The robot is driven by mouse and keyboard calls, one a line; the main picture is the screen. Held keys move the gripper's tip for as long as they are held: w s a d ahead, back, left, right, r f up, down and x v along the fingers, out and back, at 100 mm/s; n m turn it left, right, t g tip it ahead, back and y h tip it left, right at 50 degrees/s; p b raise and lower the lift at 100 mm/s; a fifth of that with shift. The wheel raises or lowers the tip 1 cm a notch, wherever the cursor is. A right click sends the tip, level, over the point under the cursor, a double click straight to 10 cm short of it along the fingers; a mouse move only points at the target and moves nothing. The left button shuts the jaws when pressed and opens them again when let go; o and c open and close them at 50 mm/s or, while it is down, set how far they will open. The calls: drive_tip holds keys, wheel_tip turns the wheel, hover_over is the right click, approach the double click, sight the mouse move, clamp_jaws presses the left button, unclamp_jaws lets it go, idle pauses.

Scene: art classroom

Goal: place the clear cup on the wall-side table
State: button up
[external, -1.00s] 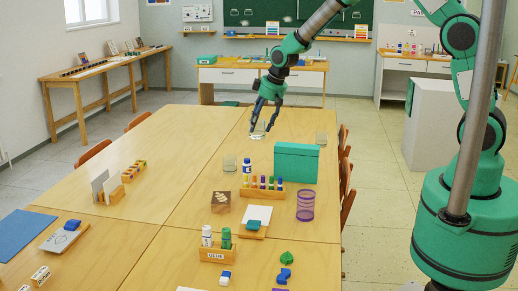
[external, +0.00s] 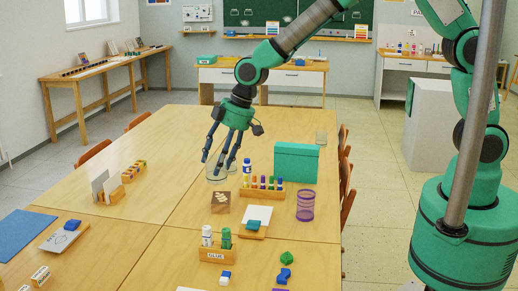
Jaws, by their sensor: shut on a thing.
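My gripper (external: 219,164) points down over the far half of the big table, its dark fingers shut on a clear cup (external: 216,175). The cup is see-through, so its outline is faint; I cannot tell how far above the tabletop it is. Another clear cup stands at the far right of the big table (external: 321,138). A further clear cup by the fingers is mostly hidden now. A long narrow wooden table (external: 100,68) stands along the left wall, with small items and picture cards on top.
The big wooden table (external: 150,165) carries a green box (external: 296,163), a rack of markers (external: 262,194), a purple mesh cup (external: 305,205) and a brown patterned block (external: 221,202). Chairs line its sides. Open floor lies between it and the left wall table.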

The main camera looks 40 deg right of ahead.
drive_tip(key=s+a+n+g+b, duration=0.1)
drive_tip(key=s+a+n, duration=0.1)
drive_tip(key=s+a, duration=0.45)
drive_tip(key=s+a+n+b, duration=0.15)
drive_tip(key=s+a, duration=0.25)
drive_tip(key=s, duration=0.6)
wheel_tip(320, 180, down, 18)
drive_tip(key=p, duration=0.1)
drive_tip(key=shift+y, duration=0.3)
drive_tip(key=shift+r, duration=0.1)
drive_tip(key=w+a, duration=0.3)
drive_tip(key=a, duration=0.4)
drive_tip(key=w+a+f, duration=0.1)
drive_tip(key=w+a, duration=0.3)
drive_tip(key=a, duration=0.3)
drive_tip(key=shift+w+f, duration=0.25)
drive_tip(key=shift+w, duration=0.05)
drive_tip(key=shift+f, duration=0.1)
drive_tip(key=shift+f+b, duration=0.7)
drive_tip(key=shift+f, duration=1)
